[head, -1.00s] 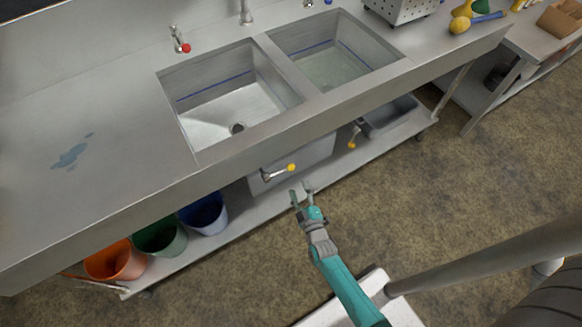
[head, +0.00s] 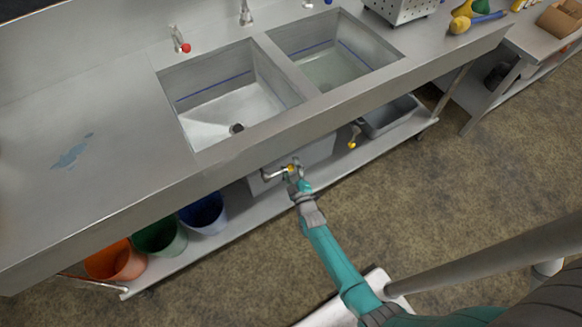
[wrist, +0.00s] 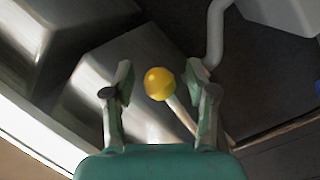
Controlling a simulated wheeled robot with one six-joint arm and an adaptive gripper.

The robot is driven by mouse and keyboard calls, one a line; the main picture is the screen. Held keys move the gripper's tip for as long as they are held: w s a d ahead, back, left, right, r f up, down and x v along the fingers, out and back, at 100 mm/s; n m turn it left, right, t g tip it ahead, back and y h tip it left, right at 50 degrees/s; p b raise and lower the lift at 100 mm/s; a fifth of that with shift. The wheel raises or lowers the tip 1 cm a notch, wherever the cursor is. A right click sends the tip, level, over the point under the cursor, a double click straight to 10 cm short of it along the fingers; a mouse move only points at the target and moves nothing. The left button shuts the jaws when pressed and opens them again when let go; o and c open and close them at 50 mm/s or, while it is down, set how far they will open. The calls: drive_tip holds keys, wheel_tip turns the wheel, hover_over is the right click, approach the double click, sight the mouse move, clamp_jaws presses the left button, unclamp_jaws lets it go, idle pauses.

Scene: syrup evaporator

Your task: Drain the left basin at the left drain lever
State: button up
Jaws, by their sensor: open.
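The left drain lever (head: 277,173) sticks out below the front edge of the counter, under the left basin (head: 235,100), and ends in a yellow knob. In the wrist view the yellow knob (wrist: 159,83) sits between the two open fingers of my gripper (wrist: 160,92), with a visible gap on each side. In the head view my gripper (head: 293,172) is at the knob and partly covers it. The left basin shows a dark drain hole and a blue line on its wall. I cannot tell whether it holds liquid.
The right basin (head: 352,67) has a second yellow-knobbed lever (head: 353,138) below it. A red-knobbed tap (head: 181,41) stands behind the left basin. Orange (head: 116,262), green (head: 160,237) and blue (head: 204,214) buckets stand on the lower shelf at left. A grey tub (head: 389,118) is at right.

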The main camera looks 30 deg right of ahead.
clamp_jaws()
drive_tip(key=shift+f, duration=0.1)
drive_tip(key=a+f+m+g+y, duration=0.2)
drive_tip(key=a+f+m, duration=0.6)
drive_tip(key=m, duration=0.6)
drive_tip(key=shift+a+y, duration=0.9)
drive_tip(key=shift+a, duration=0.2)
unclamp_jaws()
